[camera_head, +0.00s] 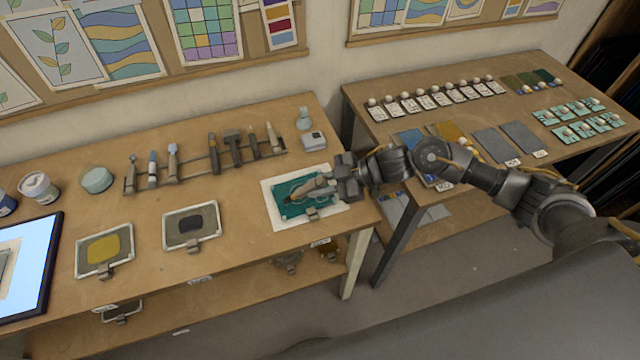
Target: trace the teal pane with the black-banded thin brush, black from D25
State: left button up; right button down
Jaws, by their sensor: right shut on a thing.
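The teal pane (284,208) lies on a white sheet (271,192) near the front right corner of the left table. My right gripper (335,187) reaches in from the right, low over the pane's right side. My left gripper is out of view.
A tray with yellow paint (104,248) lies further left, beside a light screen (28,262). A small grey box (313,141) is behind the pane. Another table (440,185) with samples stands right.

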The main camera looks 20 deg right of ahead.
jog(key=shift+a, duration=0.1)
jog(key=shift+f, duration=0.5)
dwell(0.7)
jog(key=shift+w+d, duration=0.5)
jog(key=shift+w, duration=0.05)
jog(key=shift+w+d+b, duration=0.1)
jog(key=shift+w+b, duration=0.05)
jog(key=shift+b, duration=0.15)
jog(key=shift+w+d, duration=0.25)
jog(key=shift+w, duration=0.15)
jog(key=shift+w+b, duration=0.3)
jog(key=shift+w, duration=0.4)
